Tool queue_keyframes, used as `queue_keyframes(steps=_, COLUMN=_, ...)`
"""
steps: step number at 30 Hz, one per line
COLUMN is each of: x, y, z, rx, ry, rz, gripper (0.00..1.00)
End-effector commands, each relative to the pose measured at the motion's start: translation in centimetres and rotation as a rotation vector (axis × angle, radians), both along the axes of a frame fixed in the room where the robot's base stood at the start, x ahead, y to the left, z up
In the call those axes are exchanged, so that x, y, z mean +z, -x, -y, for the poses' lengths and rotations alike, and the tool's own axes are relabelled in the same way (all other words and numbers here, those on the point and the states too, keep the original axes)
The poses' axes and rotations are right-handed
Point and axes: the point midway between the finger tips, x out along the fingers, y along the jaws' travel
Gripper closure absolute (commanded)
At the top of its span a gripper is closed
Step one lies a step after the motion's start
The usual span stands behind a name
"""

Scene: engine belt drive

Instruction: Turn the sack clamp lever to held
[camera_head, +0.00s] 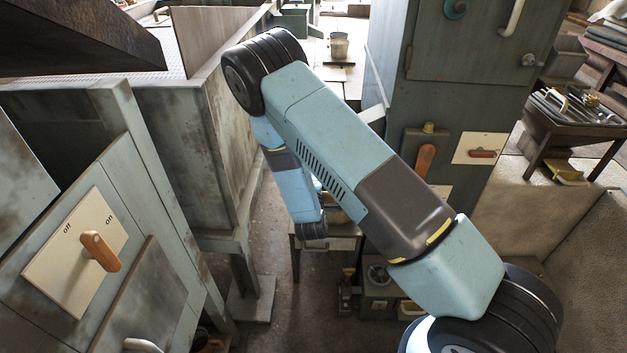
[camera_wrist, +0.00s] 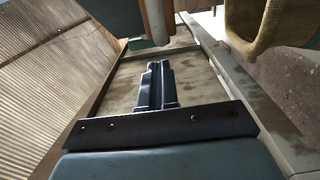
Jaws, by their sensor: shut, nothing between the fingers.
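In the wrist view my gripper (camera_wrist: 155,68) is shut and empty, with its dark fingers together over a pale framed panel. A brown wooden upright piece (camera_wrist: 155,20) stands just beyond the fingertips beside a grey part; I cannot tell if it is the sack clamp lever. A tan woven sack-like shape (camera_wrist: 268,22) hangs at the upper right. In the head view, my arm hides much of the middle and my fingers cannot be made out. No lever marked "held" can be read in either view.
In the head view, a wooden lever (camera_head: 100,250) sits on a plate marked off and on at the left. An orange handle (camera_head: 425,160) and a red lever (camera_head: 483,153) are on the grey cabinet (camera_head: 463,98). A tool table (camera_head: 578,122) stands right. Floor shows between the cabinets.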

Motion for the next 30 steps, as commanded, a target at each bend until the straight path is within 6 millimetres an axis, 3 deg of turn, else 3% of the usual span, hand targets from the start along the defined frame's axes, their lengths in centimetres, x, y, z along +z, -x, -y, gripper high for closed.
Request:
queue_keyframes(steps=9, x=0.0, y=-5.7, z=0.3, rx=-0.002, ry=-0.002, rz=0.001, gripper=1.0)
queue_keyframes(steps=15, x=0.0, y=-8.4, z=0.4, rx=-0.002, ry=-0.001, rz=0.0, gripper=1.0)
queue_keyframes(steps=21, x=0.1, y=-9.6, z=0.4, rx=-0.001, ry=-0.001, rz=0.0, gripper=1.0)
queue_keyframes(steps=30, x=0.1, y=-9.8, z=0.4, rx=-0.001, ry=-0.001, rz=0.0, gripper=1.0)
